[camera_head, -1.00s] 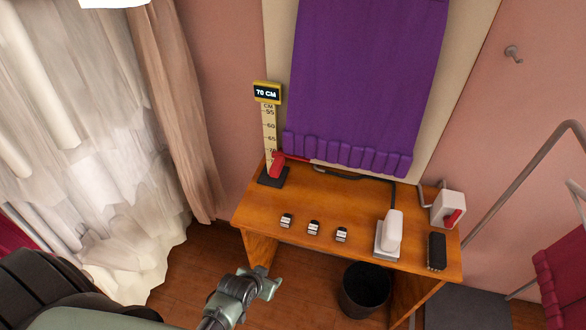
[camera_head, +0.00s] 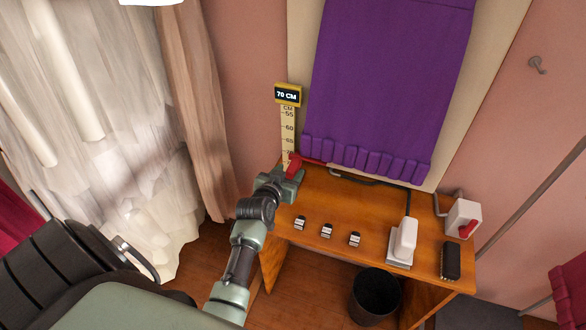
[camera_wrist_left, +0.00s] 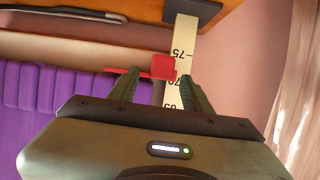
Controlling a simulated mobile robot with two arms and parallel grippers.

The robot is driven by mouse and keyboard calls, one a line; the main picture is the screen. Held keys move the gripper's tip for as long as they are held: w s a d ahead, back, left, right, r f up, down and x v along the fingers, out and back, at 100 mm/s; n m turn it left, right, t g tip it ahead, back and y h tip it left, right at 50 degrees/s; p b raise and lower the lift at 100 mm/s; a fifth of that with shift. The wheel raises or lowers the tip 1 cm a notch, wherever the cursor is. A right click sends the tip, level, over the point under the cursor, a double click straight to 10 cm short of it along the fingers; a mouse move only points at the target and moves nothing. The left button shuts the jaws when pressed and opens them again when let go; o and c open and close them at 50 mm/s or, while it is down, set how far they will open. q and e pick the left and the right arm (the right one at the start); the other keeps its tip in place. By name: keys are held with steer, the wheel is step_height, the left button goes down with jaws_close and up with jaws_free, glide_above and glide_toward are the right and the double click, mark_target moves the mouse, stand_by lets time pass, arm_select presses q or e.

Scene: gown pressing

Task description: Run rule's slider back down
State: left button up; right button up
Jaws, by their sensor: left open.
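The upright rule (camera_head: 288,130) stands at the desk's back left corner, with a display (camera_head: 287,95) on top reading 70 CM. Its red slider (camera_head: 293,165) sits low on the scale, at about the 70 mark. In the left wrist view the slider (camera_wrist_left: 163,67) lies between and just beyond the fingertips, with the rule (camera_wrist_left: 184,50) behind it and the 75 mark showing. My left gripper (camera_head: 287,177) is open at the slider, with its fingers (camera_wrist_left: 160,85) on either side; I cannot tell whether they touch it. My right gripper is not in view.
The wooden desk (camera_head: 330,205) holds several small items: black-and-white blocks (camera_head: 327,231), a white device on a stand (camera_head: 404,240), and a black brush-like block (camera_head: 451,261). A white box with a red lever (camera_head: 463,217) is on the wall. A purple gown (camera_head: 390,80) hangs behind. A bin (camera_head: 375,295) stands below.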

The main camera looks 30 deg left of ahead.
mark_target(291, 170)
arm_select(q)
steer(key=shift+x, duration=1.55)
jaws_close()
steer(key=shift+f, duration=0.1)
